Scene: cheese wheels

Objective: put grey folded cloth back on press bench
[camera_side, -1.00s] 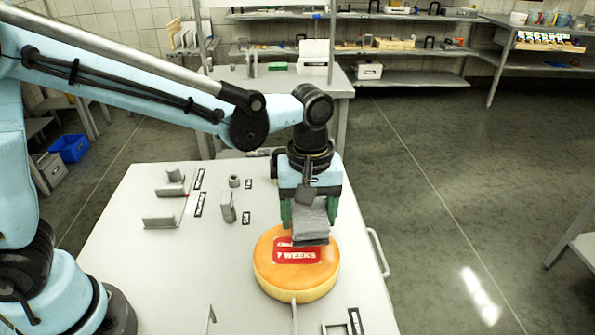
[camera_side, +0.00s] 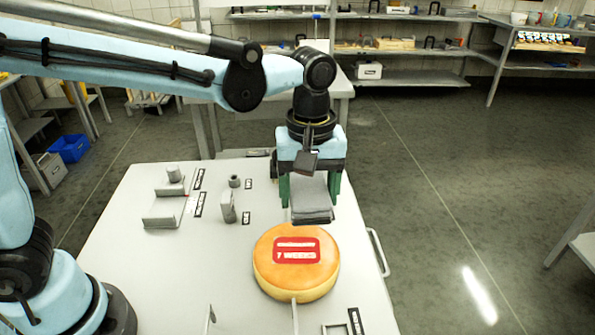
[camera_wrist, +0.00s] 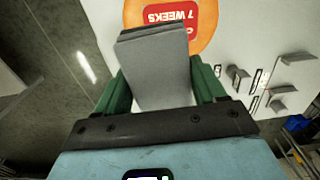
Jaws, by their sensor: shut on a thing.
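The grey folded cloth (camera_side: 311,202) is held between the green fingers of my gripper (camera_side: 310,192), above the bench and just behind the cheese wheel. In the wrist view the cloth (camera_wrist: 157,75) fills the space between the two fingers of my gripper (camera_wrist: 160,88). The press bench (camera_side: 130,265) is the white table under it. An orange cheese wheel (camera_side: 296,277) with a red "7 WEEKS" label lies on the bench, apart from the cloth; part of it also shows in the wrist view (camera_wrist: 205,45).
Grey brackets (camera_side: 163,218), a small upright block (camera_side: 228,207) and black-and-white labels (camera_side: 199,204) stand left of the gripper on the bench. A metal handle (camera_side: 378,251) is on the bench's right edge. Shelves (camera_side: 400,80) are far behind.

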